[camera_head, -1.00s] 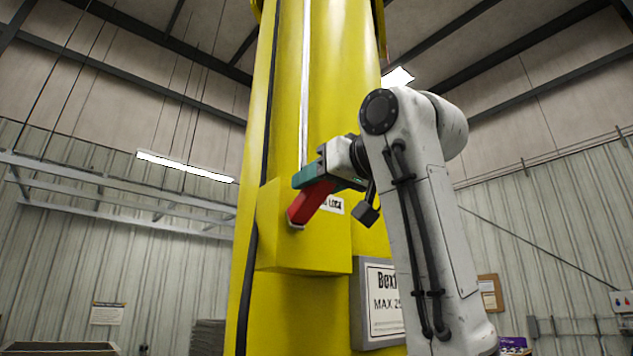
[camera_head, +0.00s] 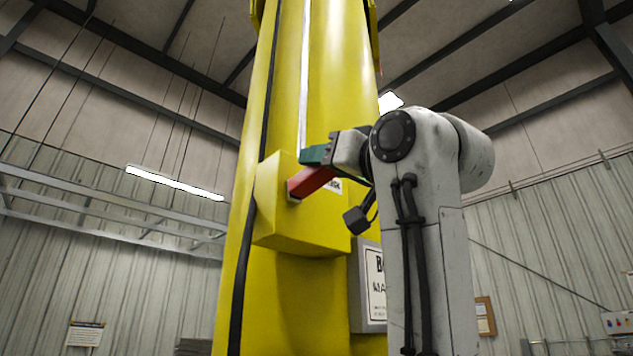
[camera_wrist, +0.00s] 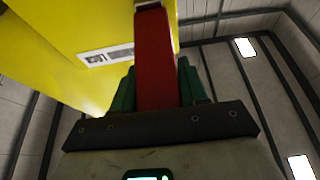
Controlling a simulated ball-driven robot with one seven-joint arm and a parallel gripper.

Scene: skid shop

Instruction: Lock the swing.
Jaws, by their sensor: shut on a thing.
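A red lever (camera_head: 307,182) sticks out from a yellow box (camera_head: 290,225) on the yellow column (camera_head: 335,100). My gripper (camera_head: 316,160), with green fingers, is shut on the red lever. In the wrist view the lever (camera_wrist: 155,60) runs up between the green fingers (camera_wrist: 156,90) to the yellow box. A white label (camera_wrist: 106,56) shows on the box there; its text is not readable. My gripper partly hides the label in the head view.
A grey framed sign (camera_head: 372,290) is fixed to the column below the box, partly behind my arm. A black cable (camera_head: 247,240) runs down the column's left side. Open room lies left of the column.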

